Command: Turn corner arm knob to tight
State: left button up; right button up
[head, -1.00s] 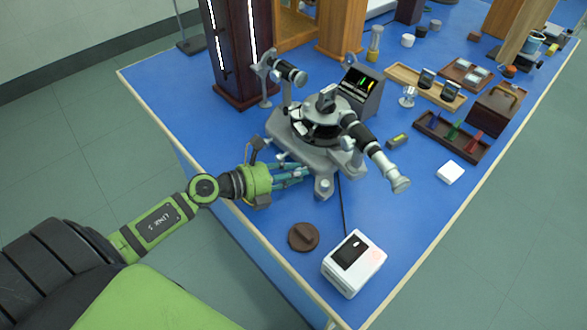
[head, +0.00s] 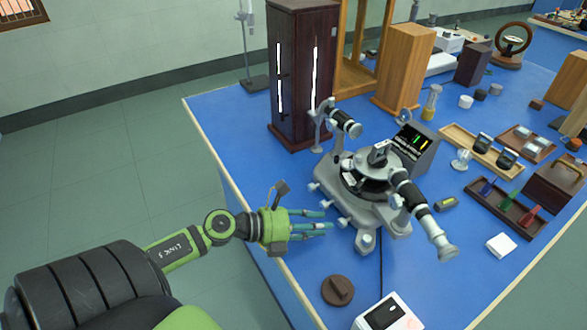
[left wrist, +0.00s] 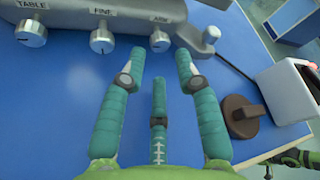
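The grey spectrometer (head: 372,180) stands on the blue bench, its base front edge carrying a row of small knobs. In the left wrist view, the knobs under the labels TABLE (left wrist: 31,33), FINE (left wrist: 103,40) and ARM (left wrist: 158,42) show along the top. A rounded grey corner post (left wrist: 211,34) is right of the ARM knob. My left gripper (head: 328,221) is open and empty, just off the base's front edge. In the left wrist view its teal fingers (left wrist: 160,75) are spread, pointing toward the ARM knob with a gap.
A brown round knobbed disc (head: 338,290) and a white box (head: 388,314) lie on the near bench, right of my left gripper. A dark wooden lamp cabinet (head: 303,75) stands behind the spectrometer. Bare blue bench lies around the gripper, near the bench's left edge.

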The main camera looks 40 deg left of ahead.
pick_arm(q)
jog(key=v, duration=0.6)
jog(key=shift+s+a+r, duration=0.15)
jog(key=shift+s+a, duration=0.05)
jog(key=shift+s, duration=0.1)
